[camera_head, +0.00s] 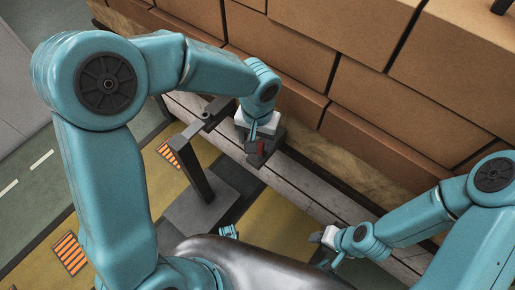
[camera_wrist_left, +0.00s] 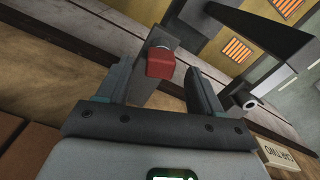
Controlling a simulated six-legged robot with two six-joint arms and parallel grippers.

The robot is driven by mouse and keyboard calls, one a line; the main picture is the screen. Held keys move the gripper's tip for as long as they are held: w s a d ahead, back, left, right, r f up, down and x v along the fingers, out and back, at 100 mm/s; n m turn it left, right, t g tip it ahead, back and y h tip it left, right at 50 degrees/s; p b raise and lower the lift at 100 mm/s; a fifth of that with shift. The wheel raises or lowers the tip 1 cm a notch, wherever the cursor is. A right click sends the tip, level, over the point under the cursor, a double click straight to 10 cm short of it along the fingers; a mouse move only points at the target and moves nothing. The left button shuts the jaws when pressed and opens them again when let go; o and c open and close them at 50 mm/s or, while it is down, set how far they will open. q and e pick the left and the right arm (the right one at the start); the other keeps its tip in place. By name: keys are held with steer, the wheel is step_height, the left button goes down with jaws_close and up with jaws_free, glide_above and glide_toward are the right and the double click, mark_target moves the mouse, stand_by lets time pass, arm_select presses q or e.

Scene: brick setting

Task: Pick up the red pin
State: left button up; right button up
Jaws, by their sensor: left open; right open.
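The red pin (camera_head: 261,147) is a small red block at my left gripper (camera_head: 264,143), above the grey plank beam in the head view. In the left wrist view the red pin (camera_wrist_left: 160,64) shows between the two dark fingers of my left gripper (camera_wrist_left: 162,72). The fingers are apart, with a visible gap on the right side of the pin. Whether a finger touches the pin on the left side I cannot tell. My right gripper (camera_head: 322,250) is open and empty at the lower right, well away from the pin.
Brown cartons (camera_head: 300,45) are stacked along the back, close behind my left gripper. A dark metal post with a bar (camera_head: 195,160) stands left of the pin. The grey plank beam (camera_head: 310,188) runs diagonally to the lower right. Orange-striped floor markings (camera_head: 70,253) lie at left.

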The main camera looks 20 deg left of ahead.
arm_select(q)
steer(key=shift+f, duration=0.9)
jaws_close()
steer(key=shift+r, duration=0.1)
